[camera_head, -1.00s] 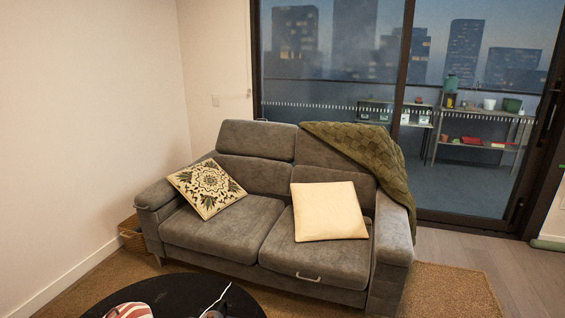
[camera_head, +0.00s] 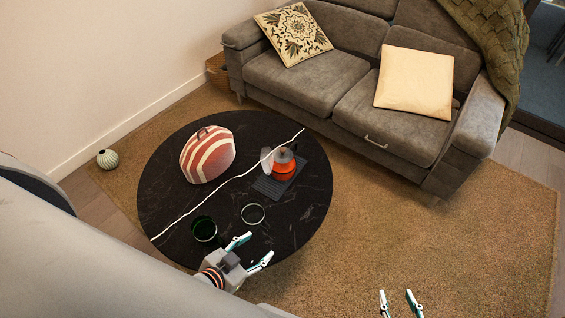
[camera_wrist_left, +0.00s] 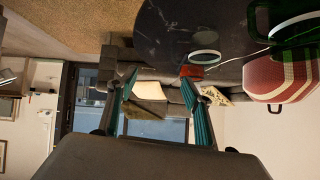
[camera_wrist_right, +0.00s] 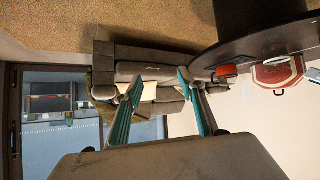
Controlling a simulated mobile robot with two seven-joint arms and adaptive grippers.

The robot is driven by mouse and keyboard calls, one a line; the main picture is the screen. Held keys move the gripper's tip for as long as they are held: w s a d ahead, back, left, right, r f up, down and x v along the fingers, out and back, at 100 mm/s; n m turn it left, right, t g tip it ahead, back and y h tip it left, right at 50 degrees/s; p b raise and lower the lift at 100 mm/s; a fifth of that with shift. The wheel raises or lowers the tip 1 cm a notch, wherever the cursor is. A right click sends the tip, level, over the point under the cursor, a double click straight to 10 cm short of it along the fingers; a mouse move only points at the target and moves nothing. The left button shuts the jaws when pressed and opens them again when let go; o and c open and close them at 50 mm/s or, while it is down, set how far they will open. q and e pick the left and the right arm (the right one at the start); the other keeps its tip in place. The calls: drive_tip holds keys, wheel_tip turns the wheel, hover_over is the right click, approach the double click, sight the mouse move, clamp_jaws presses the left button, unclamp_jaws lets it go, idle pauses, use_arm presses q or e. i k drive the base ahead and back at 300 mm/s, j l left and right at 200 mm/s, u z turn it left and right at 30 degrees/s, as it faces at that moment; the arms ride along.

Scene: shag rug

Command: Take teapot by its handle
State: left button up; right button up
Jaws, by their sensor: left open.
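The teapot (camera_head: 284,164), glass-like with orange-red in it and a dark top, stands on a dark ribbed mat (camera_head: 266,187) on the black round table. Its handle is too small to make out clearly. My left gripper (camera_head: 256,250) is open and empty at the table's near edge, apart from the teapot. In the left wrist view the teapot (camera_wrist_left: 191,71) shows just beyond one finger. My right gripper (camera_head: 397,296) is open and empty over the rug, right of the table. The right wrist view shows the teapot (camera_wrist_right: 227,71) off to the right.
A dark green glass (camera_head: 204,229) and a clear round rim (camera_head: 253,214) stand near my left gripper. A grey sofa (camera_head: 315,85) stands behind the table (camera_head: 165,180). The rug at right is clear.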

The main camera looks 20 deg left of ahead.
sight(280, 172)
drive_tip(key=l+u, duration=0.3)
drive_tip(key=l, duration=0.8)
drive_tip(key=i+l+u, duration=0.1)
drive_tip(key=l+u, duration=0.15)
drive_tip(key=l, duration=0.2)
drive_tip(key=i+l+u, duration=0.1)
drive_tip(key=l+u, duration=0.15)
drive_tip(key=l, duration=0.15)
drive_tip(key=i+l+u, duration=0.35)
drive_tip(key=l, duration=0.2)
drive_tip(key=i+l+u, duration=0.5)
drive_tip(key=i+l, duration=0.15)
drive_tip(key=i+l+u, duration=0.3)
drive_tip(key=l, duration=0.25)
drive_tip(key=i, duration=0.05)
